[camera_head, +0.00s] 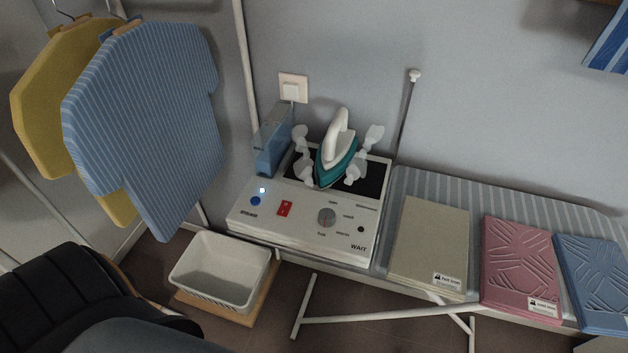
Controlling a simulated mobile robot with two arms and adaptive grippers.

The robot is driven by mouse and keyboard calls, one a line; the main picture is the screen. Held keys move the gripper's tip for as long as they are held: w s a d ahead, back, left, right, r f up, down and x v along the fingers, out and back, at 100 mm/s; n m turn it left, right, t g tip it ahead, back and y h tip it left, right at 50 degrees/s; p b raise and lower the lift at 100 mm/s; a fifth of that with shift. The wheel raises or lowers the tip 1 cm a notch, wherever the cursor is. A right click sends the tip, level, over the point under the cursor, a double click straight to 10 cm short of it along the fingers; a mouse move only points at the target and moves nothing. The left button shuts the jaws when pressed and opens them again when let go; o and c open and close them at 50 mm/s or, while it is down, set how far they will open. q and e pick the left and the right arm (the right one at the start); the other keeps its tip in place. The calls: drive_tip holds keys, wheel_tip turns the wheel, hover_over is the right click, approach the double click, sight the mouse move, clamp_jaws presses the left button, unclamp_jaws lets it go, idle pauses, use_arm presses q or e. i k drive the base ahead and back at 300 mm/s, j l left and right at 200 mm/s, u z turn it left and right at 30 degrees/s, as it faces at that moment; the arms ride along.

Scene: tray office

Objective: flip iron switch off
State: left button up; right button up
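A white ironing station (305,223) stands at the left end of the ironing board. A red rocker switch (285,208) is on its front panel; its on or off position is too small to tell. Left of the switch are a blue button (256,201) and a glowing bluish-white light (262,190). Right of it is a grey dial (327,216). The panel reads "WAIT" at its lower right. A teal and white iron (338,148) rests tilted on the black plate at the back, between white supports. Neither gripper is in view, and nothing covers the switch.
A blue translucent tank (274,143) rises at the station's back left. Blue (150,120) and yellow (42,110) shirts hang at left. A white basin (221,271) sits below. Folded beige (430,240), pink (519,262) and blue (596,275) cloths lie right. Space above the panel is clear.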

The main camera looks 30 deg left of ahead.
sight(285, 206)
drive_tip(key=u, duration=1.2)
